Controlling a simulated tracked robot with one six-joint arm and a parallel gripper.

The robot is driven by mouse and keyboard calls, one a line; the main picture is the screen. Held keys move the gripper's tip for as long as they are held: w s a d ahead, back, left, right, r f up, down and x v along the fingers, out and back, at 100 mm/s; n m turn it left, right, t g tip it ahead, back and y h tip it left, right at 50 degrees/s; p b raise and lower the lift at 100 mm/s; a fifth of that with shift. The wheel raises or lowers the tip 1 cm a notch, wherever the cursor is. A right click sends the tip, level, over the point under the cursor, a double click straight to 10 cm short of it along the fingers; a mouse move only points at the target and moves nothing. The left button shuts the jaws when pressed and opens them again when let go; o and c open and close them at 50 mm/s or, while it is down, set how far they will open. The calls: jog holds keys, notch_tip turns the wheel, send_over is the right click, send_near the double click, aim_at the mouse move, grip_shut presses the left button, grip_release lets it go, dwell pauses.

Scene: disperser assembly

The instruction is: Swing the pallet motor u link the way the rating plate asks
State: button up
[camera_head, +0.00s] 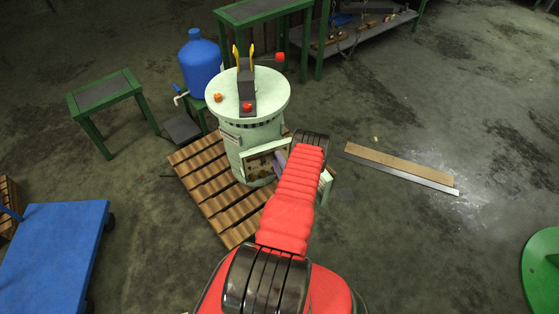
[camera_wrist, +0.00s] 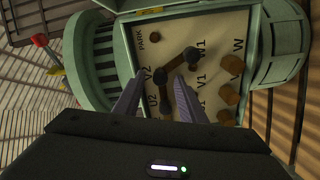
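The motor is a pale green drum (camera_head: 248,100) on a wooden pallet. Its terminal box (camera_head: 262,162) is open at the front. In the wrist view the cream terminal board (camera_wrist: 213,35) carries brown studs and the letters PARK, U2, V2, W1 and V1. Dark link pieces (camera_wrist: 165,92) lie among the studs near U2 and V2; which one is the u link I cannot tell. My gripper (camera_wrist: 160,75) has its two purple fingers apart, one on each side of a dark link piece. Contact is not clear. The rating plate cannot be read.
The wooden pallet (camera_head: 205,190) lies under the motor. A blue barrel (camera_head: 200,62) and green stands (camera_head: 105,92) are behind and left. A blue cart (camera_head: 52,255) is at the left. A plank (camera_head: 395,165) lies on the floor at right. The open box walls (camera_wrist: 130,55) are close around my fingers.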

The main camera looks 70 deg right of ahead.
jog(key=v, duration=1.3)
jog(key=shift+s+a, duration=0.3)
dwell(0.3)
